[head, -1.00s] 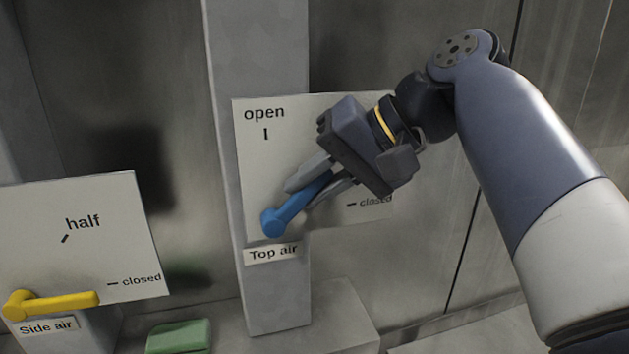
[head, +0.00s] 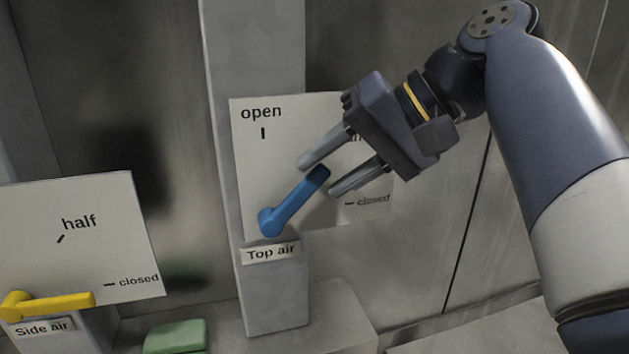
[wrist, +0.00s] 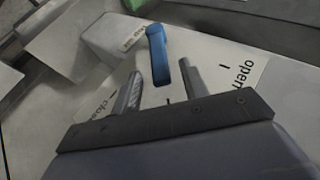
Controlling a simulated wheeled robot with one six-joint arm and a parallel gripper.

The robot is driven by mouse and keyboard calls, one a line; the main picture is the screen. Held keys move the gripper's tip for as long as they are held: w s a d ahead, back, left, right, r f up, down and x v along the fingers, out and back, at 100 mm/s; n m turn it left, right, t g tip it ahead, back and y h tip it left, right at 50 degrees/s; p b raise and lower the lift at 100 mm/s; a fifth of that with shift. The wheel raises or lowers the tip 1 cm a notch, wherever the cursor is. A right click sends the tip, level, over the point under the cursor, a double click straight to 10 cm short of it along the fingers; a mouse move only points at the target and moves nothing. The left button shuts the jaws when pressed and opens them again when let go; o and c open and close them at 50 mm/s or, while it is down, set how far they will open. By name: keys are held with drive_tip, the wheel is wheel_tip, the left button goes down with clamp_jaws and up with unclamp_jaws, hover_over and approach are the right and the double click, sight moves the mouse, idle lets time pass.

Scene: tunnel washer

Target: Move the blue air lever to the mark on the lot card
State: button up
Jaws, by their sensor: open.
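The blue lever (head: 292,203) is mounted above the "Top air" label (head: 270,253) and points up and right, between the "open" mark (head: 263,133) and the "closed" mark (head: 349,204). My gripper (head: 318,177) is open, with its fingers on either side of the lever's free end and not closed on it. The wrist view shows the blue lever (wrist: 159,58) in line with the gap between the open fingers. Part of the white plate (head: 250,185), with its middle marking, is hidden behind my gripper. I cannot make out a lot card.
At the left, a yellow lever (head: 60,300) above the "Side air" label (head: 42,328) points right, below a plate (head: 110,240) marked "half" and "closed". A green block (head: 175,337) lies at the bottom. The metal wall behind is bare, and a grey post (head: 255,50) carries the blue lever.

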sight(315, 191)
drive_tip(key=v, duration=0.7)
drive_tip(key=x, duration=1.1)
drive_tip(key=shift+d+r, duration=0.1)
drive_tip(key=shift+d, duration=0.05)
idle(0.4)
drive_tip(key=shift+d+r, duration=0.2)
drive_tip(key=v, duration=1)
drive_tip(key=x, duration=1.1)
drive_tip(key=shift+s, duration=0.15)
drive_tip(key=shift+d+f+b, duration=0.2)
drive_tip(key=shift+f+b, duration=0.1)
drive_tip(key=shift+d+y, duration=0.15)
drive_tip(key=shift+y, duration=0.35)
